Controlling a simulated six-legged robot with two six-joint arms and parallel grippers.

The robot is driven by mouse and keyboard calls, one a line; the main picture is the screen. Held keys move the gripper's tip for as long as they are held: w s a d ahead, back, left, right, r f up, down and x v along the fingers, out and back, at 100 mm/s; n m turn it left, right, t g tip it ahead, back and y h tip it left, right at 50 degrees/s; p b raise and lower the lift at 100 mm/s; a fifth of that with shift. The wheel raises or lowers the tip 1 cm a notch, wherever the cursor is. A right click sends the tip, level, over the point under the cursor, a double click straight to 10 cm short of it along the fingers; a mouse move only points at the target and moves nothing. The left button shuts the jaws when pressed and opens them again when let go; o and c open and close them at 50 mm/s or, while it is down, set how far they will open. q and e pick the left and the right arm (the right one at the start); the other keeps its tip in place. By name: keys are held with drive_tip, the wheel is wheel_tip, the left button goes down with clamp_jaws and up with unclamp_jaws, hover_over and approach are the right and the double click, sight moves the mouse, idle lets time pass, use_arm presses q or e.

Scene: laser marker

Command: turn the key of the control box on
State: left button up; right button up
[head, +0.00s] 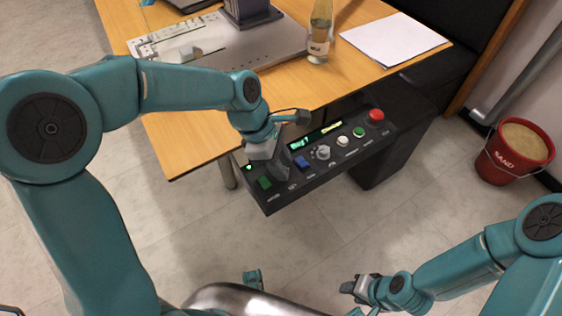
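The control box (340,165) is a black sloped panel at the table's front edge. It carries a green rocker (264,183), a blue switch (301,162), a grey knob (322,152), a white button (343,141), a green button (359,132) and a red mushroom button (376,115). My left gripper (281,168) points down at the panel between the green rocker and the blue switch. It covers that spot, so I cannot make out the key, or whether the fingers hold it. My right gripper (352,290) is low, over the floor, away from the box; its fingers are too small to read.
The wooden table (190,140) carries a grey machine base (230,45), a bottle (320,30) and white paper sheets (392,40). A red sand bucket (514,152) stands on the floor at right. The floor before the box is clear.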

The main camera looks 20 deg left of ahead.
use_arm(q)
clamp_jaws()
